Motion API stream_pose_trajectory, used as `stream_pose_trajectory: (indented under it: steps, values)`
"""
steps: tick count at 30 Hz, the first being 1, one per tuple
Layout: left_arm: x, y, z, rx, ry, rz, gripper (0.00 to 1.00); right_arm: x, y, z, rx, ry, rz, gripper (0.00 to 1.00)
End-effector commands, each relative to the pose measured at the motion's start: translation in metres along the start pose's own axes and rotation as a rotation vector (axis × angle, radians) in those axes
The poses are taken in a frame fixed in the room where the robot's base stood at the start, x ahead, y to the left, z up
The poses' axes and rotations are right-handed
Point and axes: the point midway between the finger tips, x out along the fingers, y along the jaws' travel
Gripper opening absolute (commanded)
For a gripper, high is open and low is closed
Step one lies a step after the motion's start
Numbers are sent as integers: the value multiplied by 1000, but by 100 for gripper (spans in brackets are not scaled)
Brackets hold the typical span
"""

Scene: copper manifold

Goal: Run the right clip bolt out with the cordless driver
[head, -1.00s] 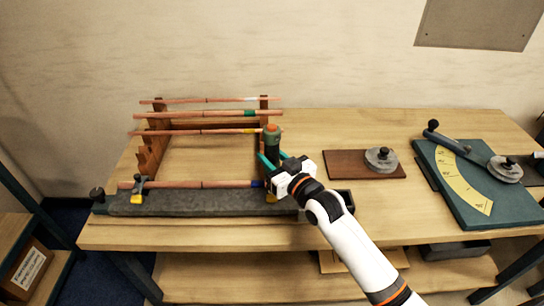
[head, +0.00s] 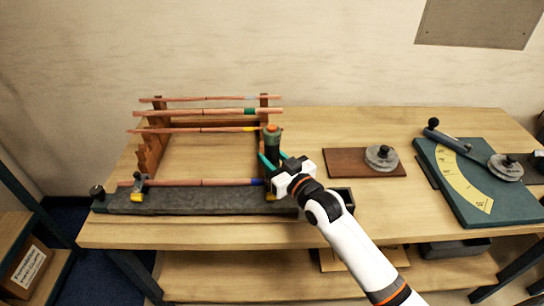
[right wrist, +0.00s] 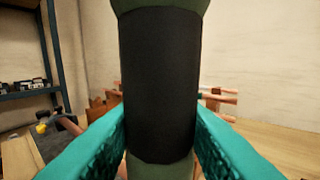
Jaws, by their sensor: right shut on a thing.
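The cordless driver (head: 273,143) is green with a black grip band and an orange top. It stands upright over the right end of the grey fixture bar (head: 215,201). My right gripper (head: 270,163) is shut on it, and the teal fingers flank its black band (right wrist: 160,85) in the right wrist view. The right clip (head: 271,196) shows only as a bit of yellow below the driver; its bolt is hidden. The left clip (head: 137,190) sits near the bar's left end. A copper pipe (head: 200,183) with a blue band lies along the bar. My left gripper is not in view.
Several copper pipes (head: 205,113) rest on a wooden rack (head: 152,150) behind the bar. To the right are a brown board (head: 340,163) with a round metal piece (head: 381,158) and a teal plate with a yellow scale (head: 465,185). The bench between them is clear.

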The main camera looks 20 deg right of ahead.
Motion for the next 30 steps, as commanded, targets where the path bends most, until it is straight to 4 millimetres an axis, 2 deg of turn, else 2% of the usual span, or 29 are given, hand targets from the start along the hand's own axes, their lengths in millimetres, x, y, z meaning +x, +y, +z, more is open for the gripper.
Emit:
stream_pose_trajectory:
  steps: [30]
  values:
    - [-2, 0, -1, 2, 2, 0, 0, 0, 0, -5, 1, 6, 0, 6]
